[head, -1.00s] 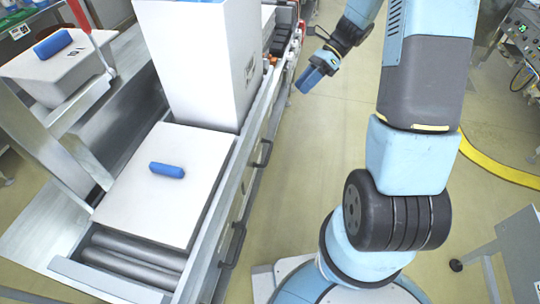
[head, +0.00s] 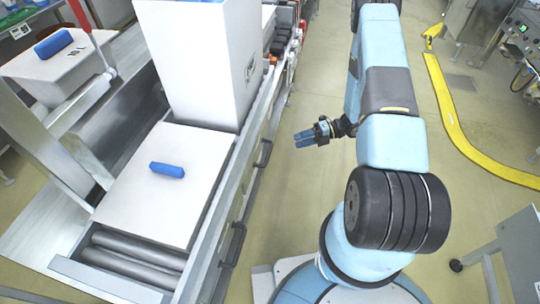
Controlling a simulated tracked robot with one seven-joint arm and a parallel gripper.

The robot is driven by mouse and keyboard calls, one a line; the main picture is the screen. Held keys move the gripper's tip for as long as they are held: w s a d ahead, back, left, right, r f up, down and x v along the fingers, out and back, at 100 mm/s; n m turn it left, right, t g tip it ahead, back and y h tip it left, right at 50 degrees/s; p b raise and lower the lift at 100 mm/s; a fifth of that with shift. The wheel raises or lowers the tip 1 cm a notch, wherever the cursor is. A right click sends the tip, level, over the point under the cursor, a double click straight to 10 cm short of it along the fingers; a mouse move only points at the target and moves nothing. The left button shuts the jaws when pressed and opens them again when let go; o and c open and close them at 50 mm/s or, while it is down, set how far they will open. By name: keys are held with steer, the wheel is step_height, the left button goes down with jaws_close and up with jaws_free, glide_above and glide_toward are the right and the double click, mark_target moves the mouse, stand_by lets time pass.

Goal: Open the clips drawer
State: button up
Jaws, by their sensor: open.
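The front of the bench, where drawers sit, runs along the left of the aisle and is seen very obliquely. Dark bar handles show on it: one nearer handle (head: 233,245) and one farther handle (head: 264,153). Both drawers look shut against the bench side. No label is readable, so I cannot tell which is the clips drawer. My gripper (head: 305,138) is open and empty.
A white closed box (head: 160,190) with a blue roll (head: 167,169) on top lies on the roller conveyor (head: 135,262). A tall white box (head: 200,60) stands behind it. Yellow floor strip (head: 455,120) and a grey cart (head: 520,240) are on the right. The aisle floor is clear.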

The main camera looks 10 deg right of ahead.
mark_target(269, 154)
steer(key=a+f, duration=0.2)
steer(key=a, duration=0.2)
steer(key=a+f+m, duration=0.1)
steer(key=a+f, duration=0.1)
steer(key=a, duration=0.3)
steer(key=s+a+f+m, duration=0.1)
steer(key=a+f, duration=0.1)
steer(key=a, duration=0.2)
steer(key=shift+a+t, duration=0.2)
steer(key=shift+t, duration=0.2)
steer(key=shift+r, duration=0.1)
steer(key=shift+c, duration=0.2)
jaws_close()
